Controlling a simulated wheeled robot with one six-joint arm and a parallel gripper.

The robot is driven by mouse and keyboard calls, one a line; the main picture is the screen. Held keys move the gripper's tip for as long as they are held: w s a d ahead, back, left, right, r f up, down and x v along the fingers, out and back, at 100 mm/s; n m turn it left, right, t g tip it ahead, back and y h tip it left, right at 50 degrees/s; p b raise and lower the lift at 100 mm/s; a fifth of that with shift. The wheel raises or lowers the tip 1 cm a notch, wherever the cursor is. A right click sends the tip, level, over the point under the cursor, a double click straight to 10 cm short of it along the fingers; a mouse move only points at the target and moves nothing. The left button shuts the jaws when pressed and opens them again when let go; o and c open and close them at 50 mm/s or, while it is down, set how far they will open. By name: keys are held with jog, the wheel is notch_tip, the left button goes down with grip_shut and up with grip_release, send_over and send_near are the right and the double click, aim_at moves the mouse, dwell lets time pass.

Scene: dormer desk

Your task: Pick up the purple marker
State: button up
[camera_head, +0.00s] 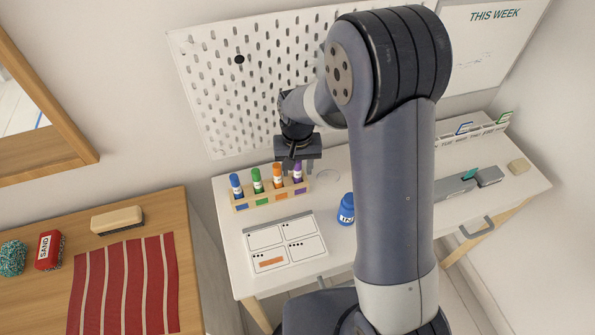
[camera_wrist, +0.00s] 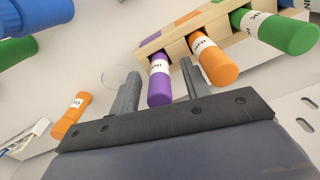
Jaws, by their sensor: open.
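The purple marker (camera_head: 298,170) stands in the right end slot of a wooden marker rack (camera_head: 270,197) on the white desk. In the wrist view the purple marker (camera_wrist: 160,82) shows between the two fingers of my gripper (camera_wrist: 162,82), with a white label band. My gripper (camera_head: 291,166) is open, pointing down at the rack's right end. I cannot tell whether either finger touches the marker. The orange marker (camera_head: 277,174) stands just left of it, close to one finger in the wrist view.
Green (camera_head: 257,180) and blue (camera_head: 236,185) markers fill the rack's left part. A blue ink jar (camera_head: 346,209) and a white card sheet (camera_head: 285,243) are in front. A white pegboard (camera_head: 250,75) rises behind. My arm hides part of the desk.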

jog(key=shift+c, duration=0.2)
grip_shut()
dwell(0.4)
notch_tip(320, 180, up, 28)
jog(key=shift+b, duration=0.35)
